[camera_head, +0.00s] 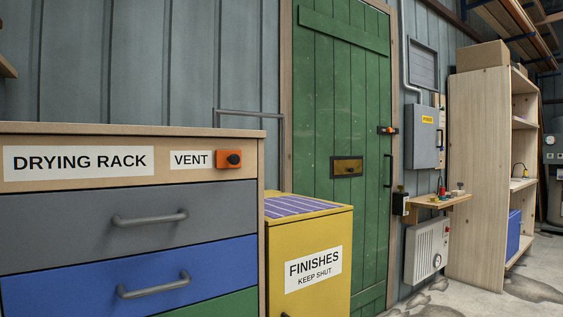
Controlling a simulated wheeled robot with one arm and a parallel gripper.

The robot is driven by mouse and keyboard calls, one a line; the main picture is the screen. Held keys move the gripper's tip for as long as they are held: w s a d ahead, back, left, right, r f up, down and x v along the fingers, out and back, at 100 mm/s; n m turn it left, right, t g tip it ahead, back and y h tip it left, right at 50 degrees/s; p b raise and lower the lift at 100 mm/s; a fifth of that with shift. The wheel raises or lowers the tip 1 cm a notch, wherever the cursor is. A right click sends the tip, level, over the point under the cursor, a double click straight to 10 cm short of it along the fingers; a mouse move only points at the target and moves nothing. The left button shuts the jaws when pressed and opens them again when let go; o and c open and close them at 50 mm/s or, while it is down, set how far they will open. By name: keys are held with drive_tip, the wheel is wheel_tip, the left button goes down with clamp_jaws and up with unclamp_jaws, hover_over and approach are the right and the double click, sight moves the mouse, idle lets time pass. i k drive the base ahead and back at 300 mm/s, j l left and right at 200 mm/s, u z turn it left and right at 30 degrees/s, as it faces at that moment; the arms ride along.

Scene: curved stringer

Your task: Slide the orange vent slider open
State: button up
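The orange vent slider (222,160) is a small orange block with a round black knob (234,159). It sits on the wooden top panel of the drying rack (215,180), just right of the white VENT label (190,160) and near the panel's right end. Nothing covers it. Any slot or opening behind it cannot be made out. My gripper is not in view.
Below the panel are grey (80,228) and blue (80,290) drawers with protruding handles. A yellow FINISHES cabinet (330,235) stands to the right, before a green door (310,100). A small shelf (440,201) juts from the wall. Floor shows at lower right.

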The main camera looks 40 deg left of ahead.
sight(224, 160)
drive_tip(key=u, duration=1.85)
